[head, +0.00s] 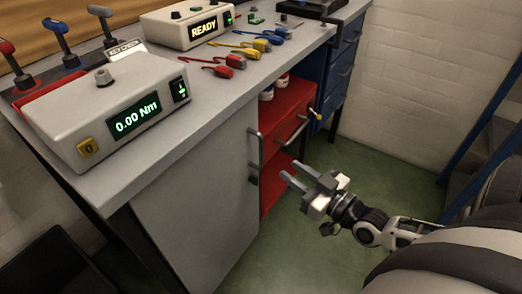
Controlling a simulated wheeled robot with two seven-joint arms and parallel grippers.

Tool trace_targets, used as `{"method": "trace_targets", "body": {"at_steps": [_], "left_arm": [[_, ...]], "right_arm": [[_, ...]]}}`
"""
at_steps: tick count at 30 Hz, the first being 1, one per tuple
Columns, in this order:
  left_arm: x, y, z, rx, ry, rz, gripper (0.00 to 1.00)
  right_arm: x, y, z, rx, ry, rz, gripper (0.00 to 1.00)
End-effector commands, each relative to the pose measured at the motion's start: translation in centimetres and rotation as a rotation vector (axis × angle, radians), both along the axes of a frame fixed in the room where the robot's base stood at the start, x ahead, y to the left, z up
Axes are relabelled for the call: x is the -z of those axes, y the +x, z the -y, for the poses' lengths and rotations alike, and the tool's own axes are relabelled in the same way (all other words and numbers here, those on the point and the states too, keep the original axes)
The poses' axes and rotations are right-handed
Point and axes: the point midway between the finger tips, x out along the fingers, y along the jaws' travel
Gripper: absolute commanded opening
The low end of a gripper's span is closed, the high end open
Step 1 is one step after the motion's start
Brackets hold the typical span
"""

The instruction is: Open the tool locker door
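A grey cabinet door (195,205) under the workbench looks like the tool locker door. It appears closed. A dark vertical bar handle (256,150) is at its right edge. My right gripper (290,169) is to the right of the handle, with its fingers pointing left toward the lower front of the red unit. Its two fingers are apart with nothing between them, and it does not touch the handle. My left gripper is out of view.
A red unit (276,145) with a bar handle (292,132) and blue drawers (343,70) stand beyond the door. A torque tester (120,110) reading 0.00 Nm and several tools are on the bench top (195,105). The green floor (310,245) in front is clear.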

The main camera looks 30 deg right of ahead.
Motion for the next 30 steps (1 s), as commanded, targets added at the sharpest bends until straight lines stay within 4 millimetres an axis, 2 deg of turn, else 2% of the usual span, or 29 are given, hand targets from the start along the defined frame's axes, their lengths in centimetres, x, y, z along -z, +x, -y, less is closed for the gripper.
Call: {"method": "trace_targets", "body": {"at_steps": [1,9,15,21,29,30], "left_arm": [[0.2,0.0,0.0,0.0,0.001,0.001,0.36],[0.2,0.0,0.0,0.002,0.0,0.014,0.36],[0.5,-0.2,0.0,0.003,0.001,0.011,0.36],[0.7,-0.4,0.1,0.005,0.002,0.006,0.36],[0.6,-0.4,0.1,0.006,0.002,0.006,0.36],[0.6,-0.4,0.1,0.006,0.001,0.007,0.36]], "right_arm": [[-0.1,1.3,-0.3,-0.001,0.002,0.007,0.29],[0.0,6.9,-1.4,0.0,0.002,0.005,0.29],[0.0,9.8,-2.0,-0.001,0.001,0.002,0.29],[0.0,11.0,-2.3,-0.002,0.0,-0.001,0.29],[0.0,11.1,-2.3,-0.002,0.0,-0.002,0.29],[0.0,11.1,-2.3,-0.002,0.0,-0.002,0.2]]}}
